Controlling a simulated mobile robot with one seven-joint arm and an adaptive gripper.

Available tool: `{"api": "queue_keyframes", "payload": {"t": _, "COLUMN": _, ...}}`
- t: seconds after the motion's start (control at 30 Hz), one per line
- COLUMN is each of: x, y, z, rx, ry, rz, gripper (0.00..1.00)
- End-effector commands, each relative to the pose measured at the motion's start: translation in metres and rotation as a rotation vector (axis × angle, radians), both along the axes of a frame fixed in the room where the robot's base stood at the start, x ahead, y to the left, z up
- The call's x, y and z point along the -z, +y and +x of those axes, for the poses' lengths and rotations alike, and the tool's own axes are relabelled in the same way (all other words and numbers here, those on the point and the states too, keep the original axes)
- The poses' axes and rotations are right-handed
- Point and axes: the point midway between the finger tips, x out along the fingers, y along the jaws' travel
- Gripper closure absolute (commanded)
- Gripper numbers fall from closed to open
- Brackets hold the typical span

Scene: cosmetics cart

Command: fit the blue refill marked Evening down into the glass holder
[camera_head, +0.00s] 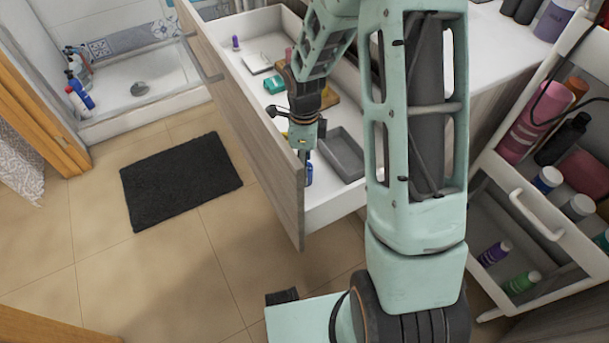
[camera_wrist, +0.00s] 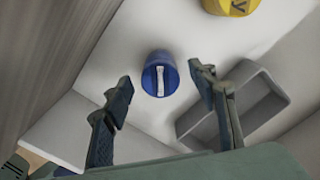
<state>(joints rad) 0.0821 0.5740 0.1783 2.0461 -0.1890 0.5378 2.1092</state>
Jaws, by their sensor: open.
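A blue round refill (camera_wrist: 160,79) with a white strip on its top stands on the drawer floor in the wrist view. I cannot read the strip, so I cannot tell whether it says Evening. In the head view a little blue (camera_head: 309,174) shows just below my gripper (camera_head: 303,152). My gripper is open in the wrist view (camera_wrist: 160,74), with one finger on each side of the blue refill in the picture and nothing held. I cannot make out the glass holder in either view.
The blue refill is inside an open drawer (camera_head: 270,165). A grey tray (camera_head: 343,155) lies to its right. A yellow round piece (camera_wrist: 230,5) is near it in the wrist view. A cart (camera_head: 540,215) with bottles stands at right.

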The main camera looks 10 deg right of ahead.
Motion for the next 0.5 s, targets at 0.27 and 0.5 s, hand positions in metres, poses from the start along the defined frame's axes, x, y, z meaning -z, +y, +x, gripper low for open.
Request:
{"api": "queue_keyframes", "payload": {"t": 0.27, "x": 0.0002, "y": -0.0001, "z": 0.0005, "rx": 0.000, "ry": -0.001, "rz": 0.001, "gripper": 0.56}}
{"api": "queue_keyframes", "payload": {"t": 0.5, "x": 0.0001, "y": -0.0001, "z": 0.0004, "rx": 0.000, "ry": -0.001, "rz": 0.000, "gripper": 0.82}}
